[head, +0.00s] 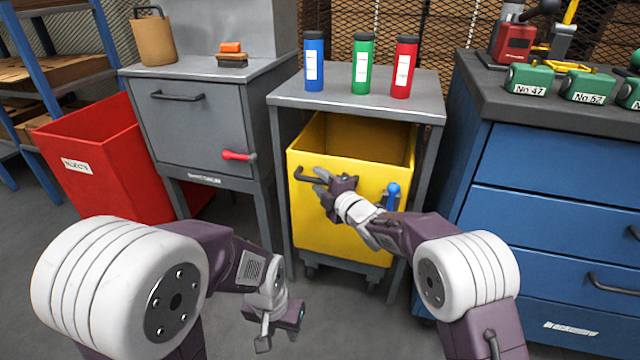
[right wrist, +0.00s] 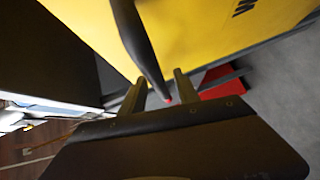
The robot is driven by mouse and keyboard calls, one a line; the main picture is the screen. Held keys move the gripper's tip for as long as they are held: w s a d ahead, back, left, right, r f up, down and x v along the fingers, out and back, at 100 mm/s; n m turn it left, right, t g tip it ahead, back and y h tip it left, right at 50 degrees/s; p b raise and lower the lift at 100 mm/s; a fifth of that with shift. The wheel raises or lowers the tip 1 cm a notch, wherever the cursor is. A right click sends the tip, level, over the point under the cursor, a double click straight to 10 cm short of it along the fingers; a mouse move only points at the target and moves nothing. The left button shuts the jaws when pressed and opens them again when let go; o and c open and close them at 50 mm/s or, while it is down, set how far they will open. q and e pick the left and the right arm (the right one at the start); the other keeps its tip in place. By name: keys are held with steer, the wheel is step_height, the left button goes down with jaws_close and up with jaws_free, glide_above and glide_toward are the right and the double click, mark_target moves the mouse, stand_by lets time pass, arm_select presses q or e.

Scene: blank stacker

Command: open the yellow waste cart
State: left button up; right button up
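The yellow waste cart (head: 340,232) stands under a grey table, its open top facing up. A dark bar handle (head: 307,177) sticks out from its front at the upper left. A blue lever (head: 392,194) is on its front at the right. My right gripper (head: 320,181) is open at the handle. In the right wrist view the dark handle bar (right wrist: 142,45) reaches down between the two spread fingers (right wrist: 160,92), with gaps visible beside it. My left gripper (head: 278,342) hangs low over the floor, left of the cart, empty, its fingers apart.
The grey table (head: 290,98) above the cart carries blue, green and red bottles (head: 362,65). A grey cabinet (head: 200,128) with a red lever and a red bin (head: 110,165) stand left. Blue drawers (head: 545,215) stand right. Floor in front is clear.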

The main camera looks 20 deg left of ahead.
jaws_close()
stand_by(1.4)
